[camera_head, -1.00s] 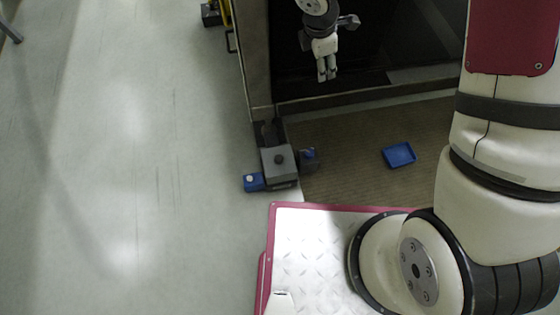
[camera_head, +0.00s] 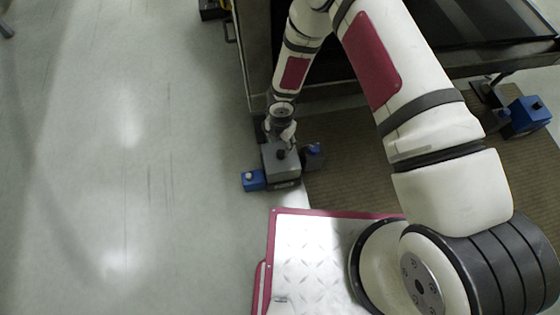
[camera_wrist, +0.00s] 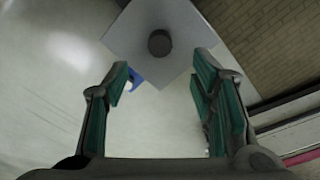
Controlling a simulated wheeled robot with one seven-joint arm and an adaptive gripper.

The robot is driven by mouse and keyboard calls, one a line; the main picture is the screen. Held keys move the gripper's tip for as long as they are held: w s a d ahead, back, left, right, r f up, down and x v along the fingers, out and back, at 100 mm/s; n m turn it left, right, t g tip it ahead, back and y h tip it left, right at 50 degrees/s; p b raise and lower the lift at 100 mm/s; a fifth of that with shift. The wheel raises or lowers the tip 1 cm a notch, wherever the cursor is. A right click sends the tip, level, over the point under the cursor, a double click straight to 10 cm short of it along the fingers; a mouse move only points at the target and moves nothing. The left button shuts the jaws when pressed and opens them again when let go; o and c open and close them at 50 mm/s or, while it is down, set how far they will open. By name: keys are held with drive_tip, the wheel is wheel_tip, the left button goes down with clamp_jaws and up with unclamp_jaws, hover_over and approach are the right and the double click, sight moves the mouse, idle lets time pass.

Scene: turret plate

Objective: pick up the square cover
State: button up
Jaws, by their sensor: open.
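The square cover (camera_wrist: 185,25) is a flat grey plate with a round dark knob (camera_wrist: 159,43) at its middle. In the wrist view it shows at the top, turned like a diamond, beyond my fingertips. In the head view the cover (camera_head: 270,162) sits on a grey unit on the floor, at the corner of the dark frame. My gripper (camera_wrist: 162,68) is open and empty, its green-padded fingers apart on either side of the picture. In the head view my gripper (camera_head: 286,136) is just behind the cover and knob, partly hidden by my wrist.
Blue parts flank the grey unit at left (camera_head: 253,181) and right (camera_head: 313,152). A larger blue block (camera_head: 527,115) stands at the far right. The dark frame (camera_head: 330,103) rises behind on a brown mat (camera_head: 350,150). The pale floor (camera_head: 120,160) at left is clear.

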sight(281, 153)
wheel_tip(281, 153, down, 3)
drive_tip(key=shift+w+d+r+b, duration=0.1)
drive_tip(key=shift+b, duration=0.25)
drive_tip(key=shift+f+b, duration=1.35)
drive_tip(key=shift+f, duration=1.3)
drive_tip(key=shift+r, duration=0.1)
drive_tip(key=shift+c, duration=0.2)
clamp_jaws()
